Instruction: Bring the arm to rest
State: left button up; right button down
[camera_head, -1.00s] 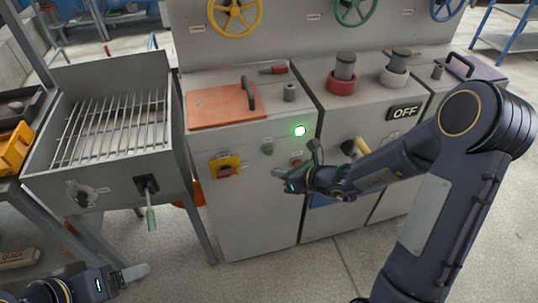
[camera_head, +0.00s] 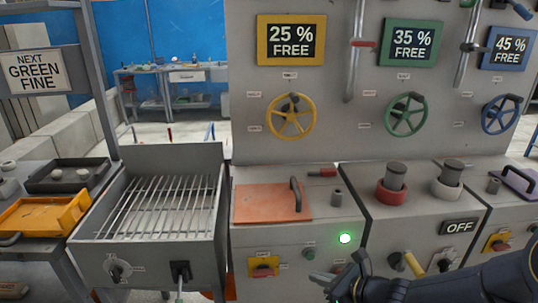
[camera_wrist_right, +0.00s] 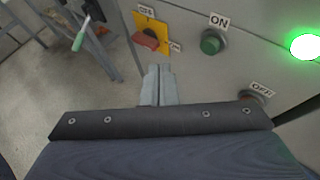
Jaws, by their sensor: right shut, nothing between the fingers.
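My right arm comes in from the lower right in the head view. Its gripper (camera_head: 323,284) is in front of the grey cabinet, below the lit green lamp (camera_head: 345,238). In the right wrist view the two fingers (camera_wrist_right: 158,82) lie together, shut and empty. Ahead of them are a red switch on a yellow plate (camera_wrist_right: 149,36) and a green ON button (camera_wrist_right: 211,42); the fingertips look apart from both. My left gripper is out of frame.
The grey cabinet (camera_head: 250,285) fills the middle, with an orange lidded plate (camera_head: 270,203) on top. Yellow, green and blue handwheels are on the panel behind. A grated tray (camera_head: 160,205) and a yellow tray (camera_head: 45,214) stand left. Free floor shows in the wrist view.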

jog(key=s+a+r+n+g+y, duration=0.2)
jog(key=s+r+n+g, duration=0.1)
jog(key=s+r+n, duration=0.9)
jog(key=s+d+f+n+h, duration=0.1)
jog(key=s+d+n+h, duration=0.2)
jog(key=s+n, duration=0.3)
jog(key=s+d+f+n+h+p, duration=0.1)
jog(key=s+d+n+h, duration=0.3)
jog(key=s+n, duration=0.2)
jog(key=shift+s+d+f+n+g, duration=0.2)
jog(key=shift+s+d+n+g, duration=0.15)
jog(key=shift+n, duration=0.65)
